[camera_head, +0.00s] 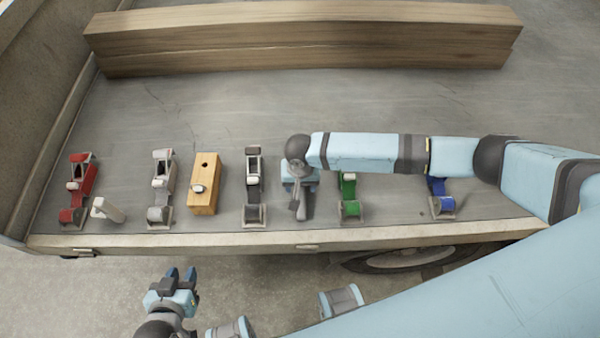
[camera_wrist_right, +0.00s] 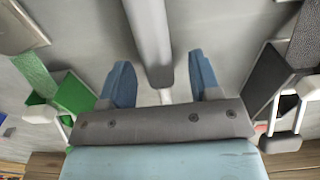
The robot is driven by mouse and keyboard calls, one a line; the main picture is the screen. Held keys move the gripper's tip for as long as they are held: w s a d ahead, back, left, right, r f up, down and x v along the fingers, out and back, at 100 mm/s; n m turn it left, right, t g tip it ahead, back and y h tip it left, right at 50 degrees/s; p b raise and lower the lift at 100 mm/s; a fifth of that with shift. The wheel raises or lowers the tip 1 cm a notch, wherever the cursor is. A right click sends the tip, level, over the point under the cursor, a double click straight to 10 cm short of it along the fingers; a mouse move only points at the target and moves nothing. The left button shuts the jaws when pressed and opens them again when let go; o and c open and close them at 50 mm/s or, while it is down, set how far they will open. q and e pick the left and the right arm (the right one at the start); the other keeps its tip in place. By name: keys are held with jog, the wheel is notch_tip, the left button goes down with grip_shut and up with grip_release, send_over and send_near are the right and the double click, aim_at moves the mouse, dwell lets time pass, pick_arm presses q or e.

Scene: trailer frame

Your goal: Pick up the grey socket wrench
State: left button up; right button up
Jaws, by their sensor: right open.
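The grey socket wrench (camera_head: 298,207) lies on the trailer bed near its front edge, partly hidden under my right gripper in the head view. In the right wrist view the wrench (camera_wrist_right: 149,35) runs down from the top, and its thinner part passes between the fingers. My right gripper (camera_wrist_right: 162,78) is open, with one blue finger on each side of the wrench. The fingers look apart from it. In the head view my right gripper (camera_head: 299,182) is over the wrench's far part. My left gripper (camera_head: 181,272) is empty in front of the trailer, its fingers apart.
A black ratchet strap (camera_head: 253,185) lies left of the wrench and a green one (camera_head: 349,195) right. Further out are a wooden block (camera_head: 205,185), a grey strap (camera_head: 161,190), a red strap (camera_head: 78,190) and a blue strap (camera_head: 441,200). Wooden beams (camera_head: 300,40) lie behind.

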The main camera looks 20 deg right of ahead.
jog(key=c, duration=1)
grip_shut()
jog(key=shift+r, duration=0.15)
